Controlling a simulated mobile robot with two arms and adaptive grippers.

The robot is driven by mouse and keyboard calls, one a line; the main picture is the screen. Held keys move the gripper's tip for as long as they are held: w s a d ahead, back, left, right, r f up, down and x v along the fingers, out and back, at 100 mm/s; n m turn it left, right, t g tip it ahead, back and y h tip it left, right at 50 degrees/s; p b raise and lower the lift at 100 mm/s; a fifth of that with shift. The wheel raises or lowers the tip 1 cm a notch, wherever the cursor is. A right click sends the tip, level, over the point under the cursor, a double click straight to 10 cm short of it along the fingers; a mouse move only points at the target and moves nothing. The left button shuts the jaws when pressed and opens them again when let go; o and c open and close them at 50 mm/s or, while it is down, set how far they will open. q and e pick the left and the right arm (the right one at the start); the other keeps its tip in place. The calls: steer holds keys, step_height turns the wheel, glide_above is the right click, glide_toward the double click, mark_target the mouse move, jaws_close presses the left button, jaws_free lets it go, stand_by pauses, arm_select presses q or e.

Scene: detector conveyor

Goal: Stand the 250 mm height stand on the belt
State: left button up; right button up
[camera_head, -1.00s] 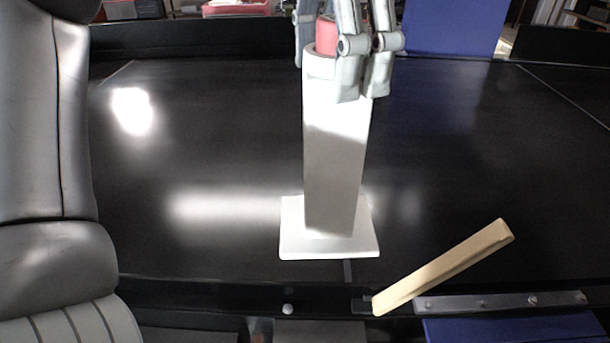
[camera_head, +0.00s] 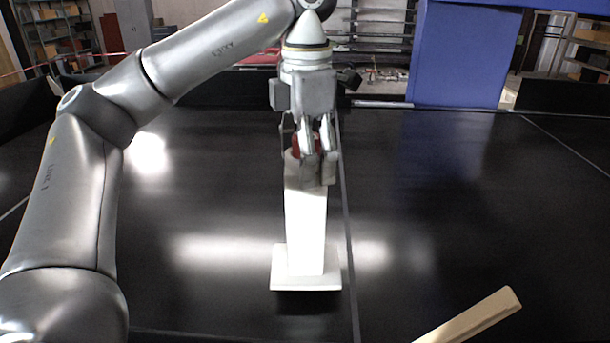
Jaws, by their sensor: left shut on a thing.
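The height stand is a white upright column (camera_head: 306,228) on a flat square white base (camera_head: 306,282), in the middle of the head view. A red part (camera_head: 300,144) shows at its top, partly hidden by the fingers. My left gripper (camera_head: 317,160) comes down from above and is shut on the stand's top end. The stand is upright over the black belt (camera_head: 430,220). A dark shadow lies just below the base's front edge; I cannot tell whether the base touches the belt. My right gripper is not in view.
A pale wooden bar (camera_head: 470,318) juts in at the lower right. A blue panel (camera_head: 465,55) stands behind the belt's far edge, with shelving (camera_head: 55,35) at the back left. The belt is clear on both sides of the stand.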

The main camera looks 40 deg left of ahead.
arm_select(q)
steer(key=shift+w+a+f, duration=0.25)
steer(key=shift+a+f, duration=0.05)
steer(key=shift+f, duration=0.1)
steer(key=shift+f+p, duration=0.5)
steer(key=shift+f, duration=1)
steer(key=shift+f, duration=0.1)
steer(key=o, duration=1.8)
step_height(320, 180, up, 12)
steer(key=shift+r, duration=0.1)
